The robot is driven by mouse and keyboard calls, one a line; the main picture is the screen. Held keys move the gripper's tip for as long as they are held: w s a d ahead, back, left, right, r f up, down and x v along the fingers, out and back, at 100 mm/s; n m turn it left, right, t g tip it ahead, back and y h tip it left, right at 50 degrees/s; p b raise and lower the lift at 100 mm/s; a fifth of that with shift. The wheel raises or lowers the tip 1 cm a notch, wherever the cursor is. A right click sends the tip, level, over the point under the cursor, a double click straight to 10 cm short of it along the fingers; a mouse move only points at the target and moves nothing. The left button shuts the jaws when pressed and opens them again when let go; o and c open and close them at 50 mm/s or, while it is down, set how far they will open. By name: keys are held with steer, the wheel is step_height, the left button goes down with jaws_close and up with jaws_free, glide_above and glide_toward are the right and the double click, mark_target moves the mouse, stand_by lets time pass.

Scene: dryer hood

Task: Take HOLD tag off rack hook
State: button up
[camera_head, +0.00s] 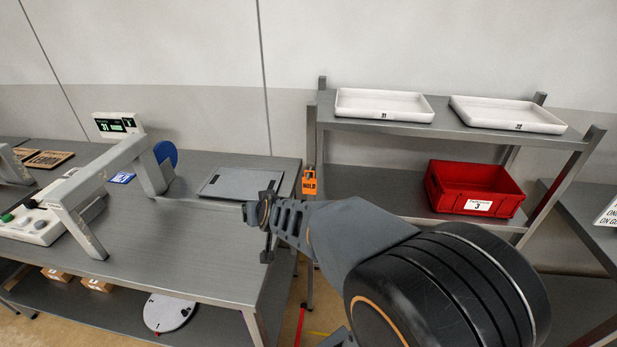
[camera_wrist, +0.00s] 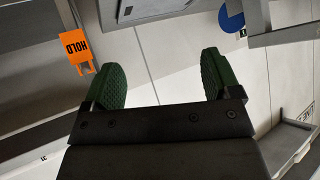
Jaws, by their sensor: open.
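The orange HOLD tag (camera_head: 309,182) hangs at the left front post of the metal rack (camera_head: 312,140) in the head view. In the wrist view the tag (camera_wrist: 76,46) is at the upper left, with its lettering upside down. The hook itself is too small to make out. My gripper (camera_head: 263,226) is to the left of the tag and a little lower in the head view. In the wrist view my gripper (camera_wrist: 160,76) has its green-padded fingers wide apart with nothing between them. The tag is outside the fingers, left of the left finger, and not touched.
White trays (camera_head: 384,105) (camera_head: 507,114) stand on the rack's top shelf, and a red bin (camera_head: 474,189) marked 3 on its lower shelf. A grey bench (camera_head: 190,245) on the left carries a flat grey plate (camera_head: 240,184), a grey frame (camera_head: 110,165) and a blue disc (camera_head: 166,153).

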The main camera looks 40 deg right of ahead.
steer(key=w+d+r+m+h+p, duration=0.1)
steer(key=w+d+m+h, duration=0.2)
steer(key=d, duration=0.4)
steer(key=m+h+p, duration=0.1)
steer(key=m+h, duration=0.1)
steer(key=h, duration=0.3)
glide_toward(309, 173)
steer(key=shift+g, duration=0.4)
steer(key=shift+p+x, duration=0.75)
steer(key=shift+x, duration=4.2)
steer(key=shift+w+a, duration=0.1)
steer(key=shift+w, duration=0.05)
steer(key=c, duration=1)
